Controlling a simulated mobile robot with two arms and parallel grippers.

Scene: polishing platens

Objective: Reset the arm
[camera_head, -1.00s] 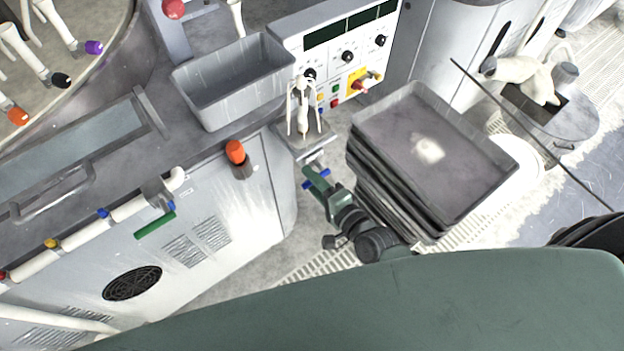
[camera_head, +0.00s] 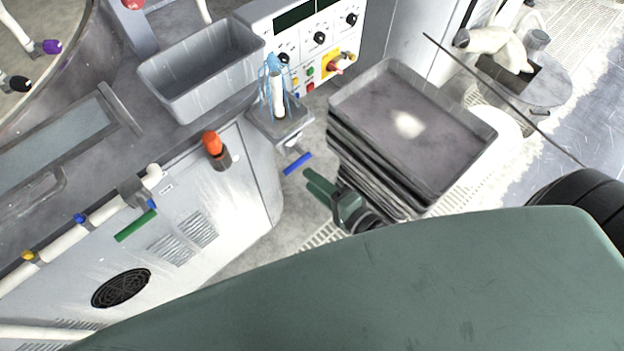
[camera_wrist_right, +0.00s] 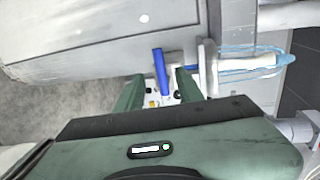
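My right gripper (camera_head: 320,187) is in the lower middle of the head view, with its green fingers pointing up and left. In the right wrist view (camera_wrist_right: 158,92) its two fingers stand apart with nothing clamped between them. A blue lever (camera_head: 297,163) lies just beyond the fingertips, apart from them in the head view. In the right wrist view the lever (camera_wrist_right: 162,72) shows in line with the finger gap. Above the lever, a white nozzle (camera_head: 279,98) stands over a small grey basin, with thin blue streams around it. My left gripper is not in view.
A stack of dark grey trays (camera_head: 405,135) stands close to the right of my right gripper. The machine cabinet (camera_head: 235,190) is to the left, with an empty grey bin (camera_head: 200,75) on top. Floor shows between cabinet and trays.

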